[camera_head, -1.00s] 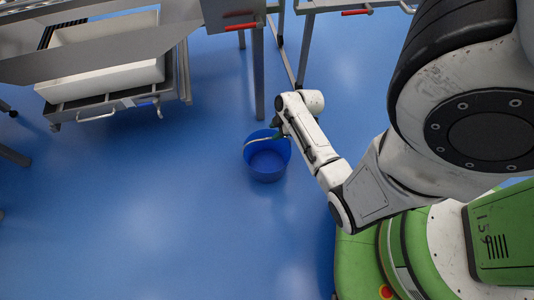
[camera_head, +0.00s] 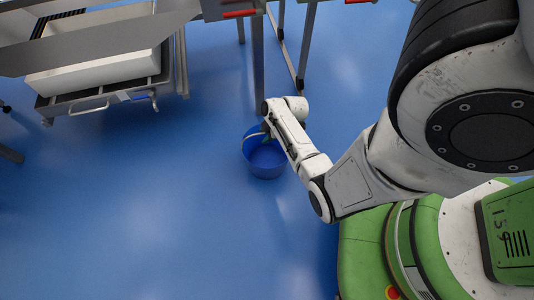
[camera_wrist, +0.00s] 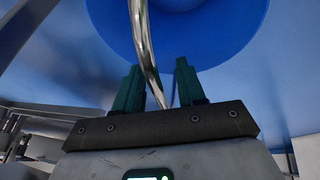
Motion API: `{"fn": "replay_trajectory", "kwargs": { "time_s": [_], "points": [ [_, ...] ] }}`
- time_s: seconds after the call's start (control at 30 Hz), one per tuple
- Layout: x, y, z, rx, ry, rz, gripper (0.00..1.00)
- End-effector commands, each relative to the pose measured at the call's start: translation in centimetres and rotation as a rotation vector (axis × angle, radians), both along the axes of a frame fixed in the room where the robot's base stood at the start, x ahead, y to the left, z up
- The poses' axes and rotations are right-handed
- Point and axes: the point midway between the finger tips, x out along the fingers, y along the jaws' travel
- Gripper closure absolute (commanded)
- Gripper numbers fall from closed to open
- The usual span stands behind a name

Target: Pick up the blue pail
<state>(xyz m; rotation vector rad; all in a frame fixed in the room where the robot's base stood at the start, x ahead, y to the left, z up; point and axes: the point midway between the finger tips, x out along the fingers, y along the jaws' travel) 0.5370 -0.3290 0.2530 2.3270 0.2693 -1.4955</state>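The blue pail (camera_head: 262,160) stands on the blue floor in the head view, left of my arm's end. In the wrist view the pail (camera_wrist: 240,25) fills the top middle. Its metal handle (camera_wrist: 141,40) runs down between the two green fingers of my gripper (camera_wrist: 157,82). The fingers are apart, with visible gaps beside the handle, so my gripper is open around it. In the head view my gripper (camera_head: 266,134) is at the pail's upper rim, mostly hidden by my arm.
A metal carrier with a white tub (camera_head: 95,65) stands at the upper left. Metal frame legs (camera_head: 258,60) stand just behind the pail. The floor to the left and front of the pail is clear.

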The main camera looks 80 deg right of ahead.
Motion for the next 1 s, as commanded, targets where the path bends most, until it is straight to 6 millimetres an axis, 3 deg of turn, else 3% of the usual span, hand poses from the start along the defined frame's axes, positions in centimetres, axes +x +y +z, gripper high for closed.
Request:
{"fn": "replay_trajectory", "kwargs": {
  "time_s": [0.93, 1.0],
  "points": [
    [-0.03, 0.01, -0.47, 0.0, 0.0, -0.001, 0.6],
    [-0.04, 0.02, -0.47, 0.0, 0.0, -0.001, 0.66]
  ]
}}
